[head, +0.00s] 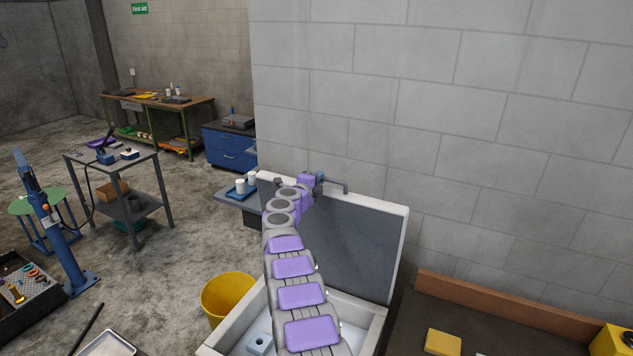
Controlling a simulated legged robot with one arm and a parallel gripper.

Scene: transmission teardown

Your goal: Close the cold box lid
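The cold box (225,338) is a white-rimmed chest at the bottom centre of the head view. Its lid (365,235), a grey panel with a white edge, stands open and upright in front of the block wall. My arm reaches over the box and covers part of its opening and the left part of the lid. My gripper (330,183) is at the lid's upper edge, left of its middle. It is small and partly hidden by the arm, so I cannot tell whether it touches the lid or whether its fingers are open. A pale block with a hole (260,343) shows inside the box.
A yellow bucket (228,298) stands left of the box. A dark bench with a wooden back strip (500,307) is to the right, with a yellow block (442,343) on it. A small shelf with white cups (240,187) is behind the lid's left side. The block wall stands close behind.

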